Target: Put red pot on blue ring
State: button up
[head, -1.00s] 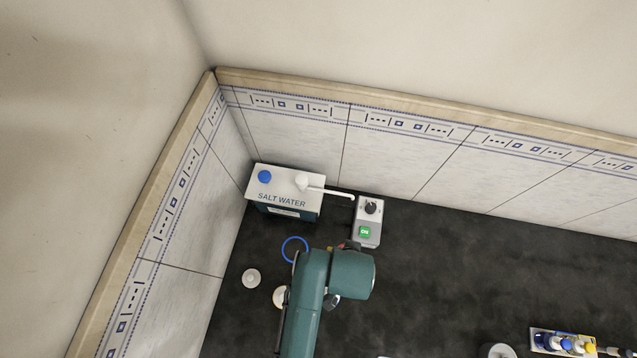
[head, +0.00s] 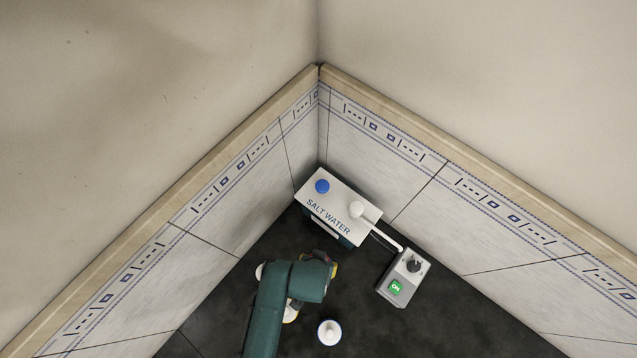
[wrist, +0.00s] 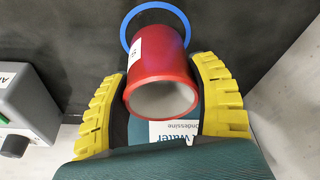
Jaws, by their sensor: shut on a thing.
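The red pot (wrist: 160,75) is between the yellow fingers of my gripper (wrist: 162,88) in the wrist view. The fingers are shut on its sides, and its open mouth faces the camera. A white label shows on its left side. The blue ring (wrist: 155,6) lies flat on the dark bench just beyond the pot, whose far end overlaps the ring's near part in the picture. I cannot tell how high the pot is above the bench. In the head view my arm hides the pot and the ring; only a bit of yellow finger shows.
The salt water dispenser (head: 333,211) stands in the wall corner, with a grey box with a green ON button (head: 396,287) to its right. A white round item (head: 330,332) stands on the bench right of my arm. Bare bench lies further right.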

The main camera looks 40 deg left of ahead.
jog(key=shift+f, duration=0.7)
jog(key=shift+f, duration=0.15)
jog(key=o, duration=1.3)
jog(key=p+v, duration=0.1)
jog(key=v, duration=1.1)
jog(key=shift+p, duration=0.35)
